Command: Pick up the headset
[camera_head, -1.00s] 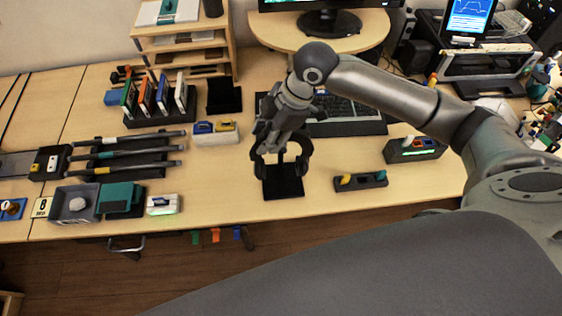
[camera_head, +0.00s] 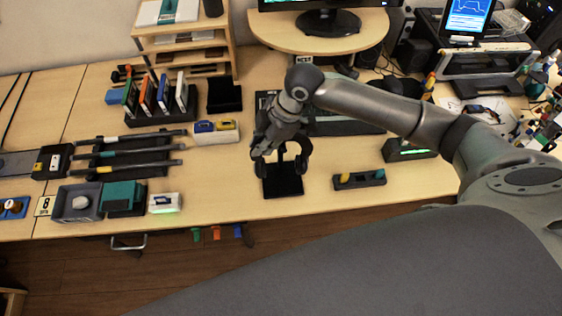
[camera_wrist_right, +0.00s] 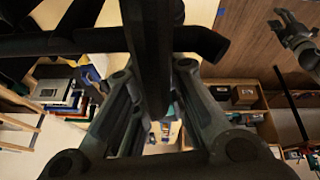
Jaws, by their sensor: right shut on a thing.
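The black headset (camera_head: 304,158) is at its black stand (camera_head: 284,187) near the front edge of the desk. Its ear cups hang on either side of the stand's upright. My right gripper (camera_head: 277,138) is at the top of the headset and shut on its band. In the right wrist view, a dark bar (camera_wrist_right: 150,50) runs between the two fingers of my right gripper (camera_wrist_right: 158,105). Whether the headset is clear of the stand cannot be told. A grey gripper, seemingly my left one (camera_wrist_right: 298,42), shows at the right edge of the wrist view; its jaw state is unclear.
A keyboard on a dark mat (camera_head: 345,122) lies behind the stand. A small dark holder (camera_head: 359,179) and a lit green-edged box (camera_head: 405,150) stand to the right. A white-and-blue holder (camera_head: 215,133) and trays are to the left. Bare desk surrounds the stand.

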